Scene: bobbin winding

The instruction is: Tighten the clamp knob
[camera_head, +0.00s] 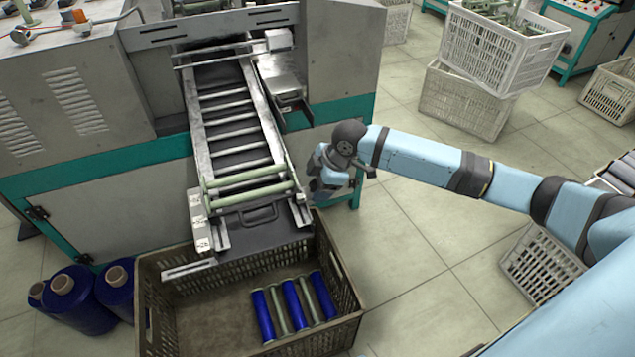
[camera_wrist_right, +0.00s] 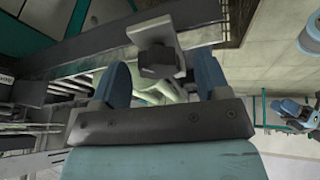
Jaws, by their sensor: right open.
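The clamp knob (camera_wrist_right: 157,60) is a dark, blocky piece on a light metal bracket (camera_wrist_right: 152,30) in the right wrist view. My right gripper (camera_wrist_right: 159,70) is open, with one blue finger on each side of the knob. Gaps show between the fingers and the knob; I cannot tell how deep it sits between them. In the head view my right gripper (camera_head: 317,188) is at the right side of the machine's sloping chute (camera_head: 275,140), near its lower end. The knob is hidden there. My left gripper is not in view.
A brown crate (camera_head: 349,300) with blue and pale green bobbins stands below the chute. Pale green bobbins (camera_head: 245,188) lie across the chute's lower end. Blue yarn cones (camera_head: 75,300) stand left of the crate. White crates (camera_head: 463,100) stand at the back right. The floor between is clear.

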